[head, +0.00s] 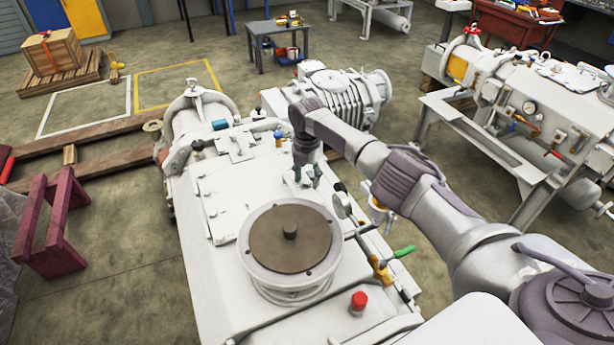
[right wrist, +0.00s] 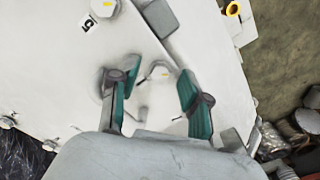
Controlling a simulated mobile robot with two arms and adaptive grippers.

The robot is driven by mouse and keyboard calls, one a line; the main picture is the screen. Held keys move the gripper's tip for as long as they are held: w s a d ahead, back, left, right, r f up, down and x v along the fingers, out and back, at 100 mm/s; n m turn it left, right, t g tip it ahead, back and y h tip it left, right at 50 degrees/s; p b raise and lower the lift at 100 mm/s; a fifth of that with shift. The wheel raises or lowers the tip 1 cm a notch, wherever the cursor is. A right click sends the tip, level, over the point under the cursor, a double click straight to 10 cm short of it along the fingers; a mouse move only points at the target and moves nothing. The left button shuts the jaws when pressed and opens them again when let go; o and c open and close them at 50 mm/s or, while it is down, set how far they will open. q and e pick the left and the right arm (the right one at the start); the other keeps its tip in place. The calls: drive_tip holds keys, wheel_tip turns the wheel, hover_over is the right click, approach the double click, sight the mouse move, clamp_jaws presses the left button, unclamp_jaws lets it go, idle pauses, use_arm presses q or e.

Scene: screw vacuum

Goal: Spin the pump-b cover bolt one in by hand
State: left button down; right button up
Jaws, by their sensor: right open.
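The large white pump (head: 225,195) fills the middle of the head view, with a flat cover plate on top. My right gripper (head: 307,175) is low over its right side, pointing down. In the right wrist view my right gripper (right wrist: 160,88) is open, its green-padded fingers apart. My left gripper is not in view.
A round brown-topped flange (head: 290,238) stands in front of my right gripper. A red cap (head: 358,301) and a green-handled valve (head: 403,251) are near the right edge. A ribbed blower (head: 335,95) is behind. Another pump on a frame (head: 540,110) stands at right.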

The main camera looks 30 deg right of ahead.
drive_tip(key=shift+c, duration=0.2)
clamp_jaws()
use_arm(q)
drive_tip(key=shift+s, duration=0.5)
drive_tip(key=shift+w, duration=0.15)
